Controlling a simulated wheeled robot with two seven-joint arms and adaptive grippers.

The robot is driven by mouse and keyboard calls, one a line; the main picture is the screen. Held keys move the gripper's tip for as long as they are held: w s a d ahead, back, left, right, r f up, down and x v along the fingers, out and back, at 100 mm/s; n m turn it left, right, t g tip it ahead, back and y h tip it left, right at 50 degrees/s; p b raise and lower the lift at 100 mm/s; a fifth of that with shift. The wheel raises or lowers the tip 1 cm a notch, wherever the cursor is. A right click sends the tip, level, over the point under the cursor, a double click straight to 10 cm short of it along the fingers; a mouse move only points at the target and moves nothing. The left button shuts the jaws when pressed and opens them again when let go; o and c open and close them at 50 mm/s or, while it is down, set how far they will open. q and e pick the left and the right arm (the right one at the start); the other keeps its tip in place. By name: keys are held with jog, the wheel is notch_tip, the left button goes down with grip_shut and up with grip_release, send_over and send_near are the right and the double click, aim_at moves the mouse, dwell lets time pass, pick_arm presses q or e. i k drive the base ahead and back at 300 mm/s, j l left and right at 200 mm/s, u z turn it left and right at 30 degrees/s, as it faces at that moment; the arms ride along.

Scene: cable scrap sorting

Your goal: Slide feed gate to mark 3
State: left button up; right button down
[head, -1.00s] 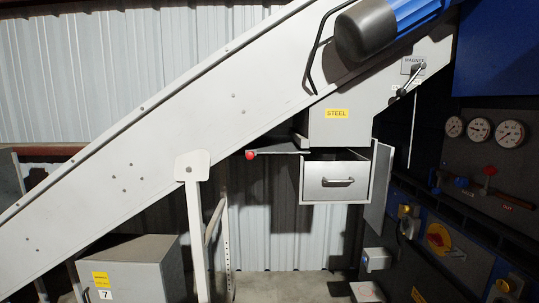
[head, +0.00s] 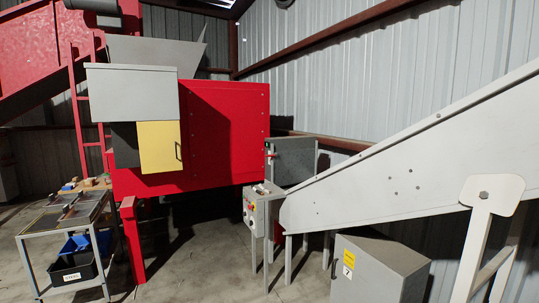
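I cannot pick out a feed gate or a scale with a mark 3 in the head view. A large red machine (head: 225,130) stands left of centre with a grey hopper (head: 150,52) on top. A grey box-like cover (head: 132,92) is on its upper front. Below the cover is a yellow panel (head: 158,147) with a dark handle at its right side. Neither of my grippers is in view.
A grey inclined conveyor (head: 400,165) fills the right. A control box (head: 262,208) with buttons stands between it and the machine. A grey cabinet labelled 7 (head: 385,265) stands low right. A cart (head: 32,228) with bins is left; some concrete floor (head: 180,288) is bare.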

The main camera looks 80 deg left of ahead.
aim_at(292, 167)
jog(key=u, duration=2.7)
jog(key=i, duration=2.25)
jog(key=j+u, duration=0.05)
jog(key=j, duration=0.1)
